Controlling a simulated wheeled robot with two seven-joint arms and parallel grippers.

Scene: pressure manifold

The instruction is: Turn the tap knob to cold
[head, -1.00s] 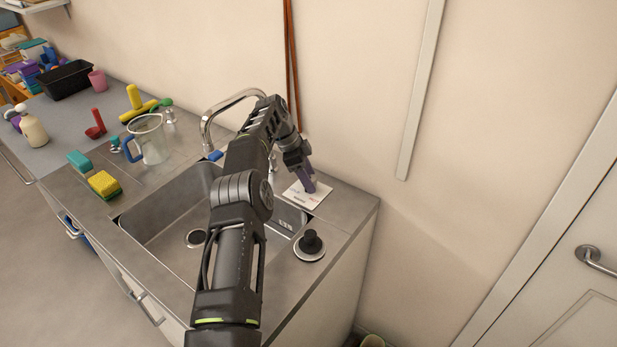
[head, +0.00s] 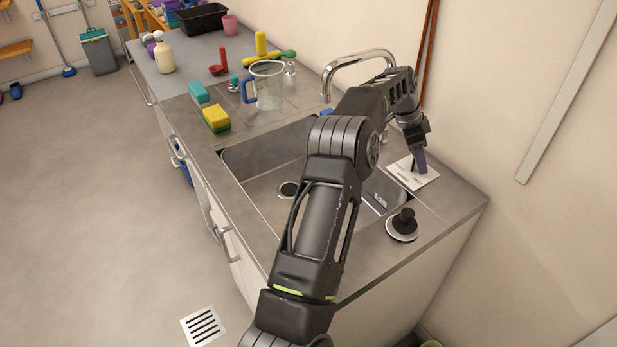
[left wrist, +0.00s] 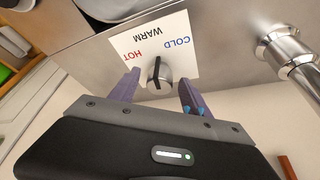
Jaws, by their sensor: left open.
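The tap knob (left wrist: 166,70) is a round silver knob with a black bar across it, seen in the left wrist view. It sits on a white label card (left wrist: 184,64) printed HOT, WARM and COLD, which reads upside down there. The bar's far end points roughly towards WARM. My left gripper (left wrist: 158,78) is open, with one purple finger on each side of the knob; I cannot tell whether they touch it. In the head view my left gripper (head: 419,161) points down over the card (head: 426,183) and hides the knob. My right gripper is not in view.
The sink basin (head: 258,190) lies under my left arm, with the curved faucet (head: 350,57) behind. A black stopper (head: 403,222) stands near the counter's right corner. A clear jug (head: 268,88) and a yellow sponge (head: 216,118) stand left of the sink.

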